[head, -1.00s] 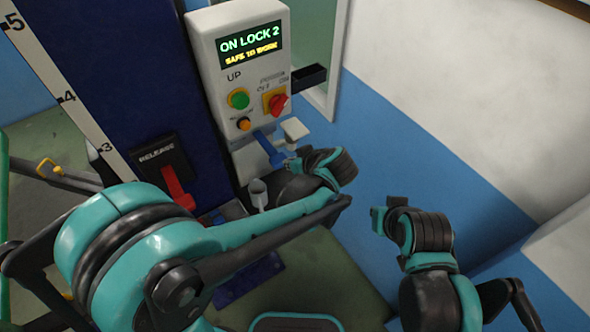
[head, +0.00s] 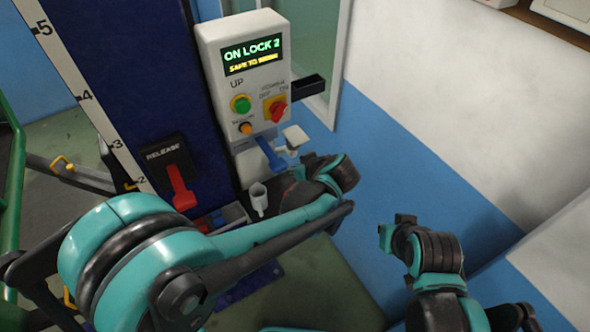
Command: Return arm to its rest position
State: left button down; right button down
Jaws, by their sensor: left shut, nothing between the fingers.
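My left arm comes in from the lower left and bends at a teal and black wrist. My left gripper (head: 311,165) is small in the picture, beside the lower part of the control box (head: 247,105). It is shut with nothing in it. It is apart from the blue lever (head: 270,152) under the box, as far as I can see. My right gripper (head: 392,228) shows at the lower right, in front of the blue wall band. Its fingers are too small and too hidden to read. The box display reads ON LOCK 2, SAFE TO WORK.
A red release lever (head: 180,188) sits on the dark blue column (head: 140,70) with a numbered scale. A grey cup (head: 258,198) and a tray (head: 222,217) are under the box, close behind my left forearm. A green frame (head: 14,190) stands at the left edge.

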pick_arm(q)
jog(key=s+a+f+m+h+b, duration=0.2)
jog(key=s+a+f+b, duration=0.3)
jog(key=s, duration=0.4)
jog(key=s+a+f+m+h+b, duration=0.3)
jog(key=s+a+f+m+b, duration=0.2)
jog(key=s+a+b, duration=0.3)
jog(key=shift+s+f+b, duration=0.55)
jog(key=shift+b, duration=0.05)
jog(key=shift+a, duration=0.1)
dwell(0.5)
